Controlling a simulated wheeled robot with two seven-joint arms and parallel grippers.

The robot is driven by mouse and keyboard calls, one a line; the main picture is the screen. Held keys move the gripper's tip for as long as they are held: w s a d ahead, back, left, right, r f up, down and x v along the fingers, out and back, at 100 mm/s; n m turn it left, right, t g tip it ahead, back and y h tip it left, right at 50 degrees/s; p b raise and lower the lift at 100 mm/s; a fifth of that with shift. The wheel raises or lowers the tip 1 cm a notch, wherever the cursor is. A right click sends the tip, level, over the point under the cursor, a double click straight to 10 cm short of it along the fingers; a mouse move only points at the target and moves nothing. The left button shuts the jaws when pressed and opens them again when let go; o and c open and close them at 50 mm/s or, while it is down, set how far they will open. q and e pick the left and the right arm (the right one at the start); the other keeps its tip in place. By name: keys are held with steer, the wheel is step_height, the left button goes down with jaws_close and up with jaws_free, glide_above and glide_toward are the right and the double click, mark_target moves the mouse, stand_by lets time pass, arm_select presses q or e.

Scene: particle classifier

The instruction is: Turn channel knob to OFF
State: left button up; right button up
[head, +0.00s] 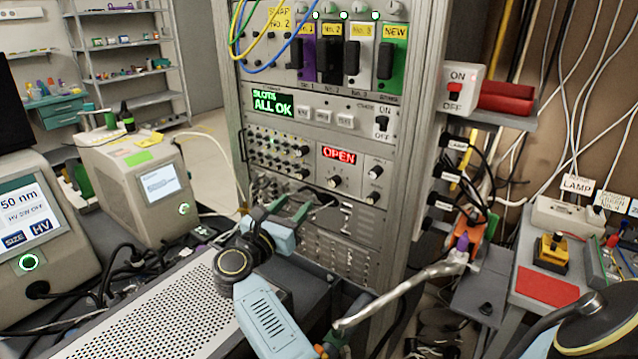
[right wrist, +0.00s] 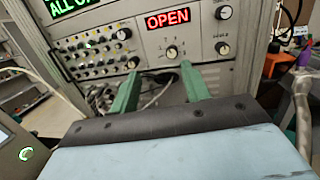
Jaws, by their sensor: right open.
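The rack panel has a red display reading OPEN (head: 339,156). Just below it is a small round knob (head: 334,182) with markings around it; I cannot read its setting. In the right wrist view this knob (right wrist: 171,52) is ahead of my fingers, slightly right of centre. Two more knobs, an upper one (head: 376,170) and a lower one (head: 374,198), sit to the right of the display. No label shows clearly which is the channel knob. My right gripper (head: 291,207) is open and empty, with green fingers below and in front of the panel, apart from the knobs. My left gripper is not in view.
A module with rows of small knobs (head: 278,150) is left of the display. Loose cables (right wrist: 100,97) hang behind my fingers. A perforated metal cover (head: 150,310) lies at front left. A bench with a red mat (head: 546,286) is at the right.

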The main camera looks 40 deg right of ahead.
mark_target(331, 184)
steer(key=w+d, duration=0.1)
steer(key=d, duration=0.3)
steer(key=w+d+m+g+p, duration=0.1)
steer(key=d, duration=0.3)
steer(key=w+d+f+m+g, duration=0.1)
steer(key=d, duration=0.4)
steer(key=shift+w+f+p, duration=0.1)
steer(key=shift+w+p, duration=0.25)
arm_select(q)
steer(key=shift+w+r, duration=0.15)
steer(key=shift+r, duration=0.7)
arm_select(e)
steer(key=c, duration=1)
